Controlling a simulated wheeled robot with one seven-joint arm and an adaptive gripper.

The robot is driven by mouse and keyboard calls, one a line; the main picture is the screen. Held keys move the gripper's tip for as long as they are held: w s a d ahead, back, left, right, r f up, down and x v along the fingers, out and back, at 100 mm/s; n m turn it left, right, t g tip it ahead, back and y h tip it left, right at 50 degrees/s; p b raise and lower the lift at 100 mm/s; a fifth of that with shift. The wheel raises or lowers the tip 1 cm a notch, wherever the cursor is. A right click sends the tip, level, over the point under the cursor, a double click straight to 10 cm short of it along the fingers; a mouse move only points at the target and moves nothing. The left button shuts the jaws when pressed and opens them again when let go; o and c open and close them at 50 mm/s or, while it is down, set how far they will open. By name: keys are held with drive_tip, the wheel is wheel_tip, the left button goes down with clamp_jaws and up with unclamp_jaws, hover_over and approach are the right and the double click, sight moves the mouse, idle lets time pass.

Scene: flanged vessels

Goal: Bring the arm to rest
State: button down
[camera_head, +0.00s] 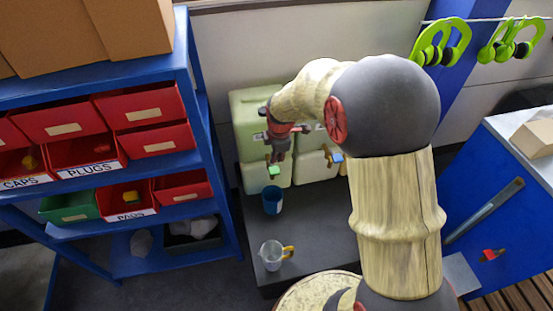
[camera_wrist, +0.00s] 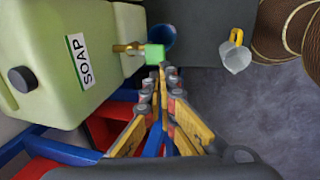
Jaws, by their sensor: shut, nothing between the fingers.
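My gripper (camera_head: 278,152) is shut and empty, pointing down in front of the pale green container. In the wrist view its fingertips (camera_wrist: 163,70) meet close to a green block (camera_wrist: 154,53) on the container's brass tap (camera_wrist: 128,48). I cannot tell whether they touch it. My arm is raised and bent, reaching left across the bench and hiding part of the containers.
The container (camera_wrist: 50,50) is labelled SOAP. A blue cup (camera_head: 272,201) stands below the tap, and a clear jug with a yellow handle (camera_head: 271,256) stands nearer on the dark bench (camera_head: 315,225). A blue shelf (camera_head: 205,125) with red bins stands left.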

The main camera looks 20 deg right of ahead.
idle(0.4)
drive_tip(key=s+a+r+m+t+b, duration=0.1)
drive_tip(key=s+a+r+m, duration=0.3)
drive_tip(key=s, duration=0.9)
drive_tip(key=s+a+r+m+t+b, duration=0.2)
drive_tip(key=s+a+r+m+b, duration=0.1)
drive_tip(key=s+r+m, duration=0.8)
wheel_tip(320, 180, up, 3)
drive_tip(key=shift+s+a+f+m, duration=0.1)
drive_tip(key=shift+s+a+m, duration=0.2)
drive_tip(key=shift+s+a, duration=0.7)
drive_tip(key=shift+s+d, duration=0.15)
drive_tip(key=shift+d, duration=0.05)
idle(1.3)
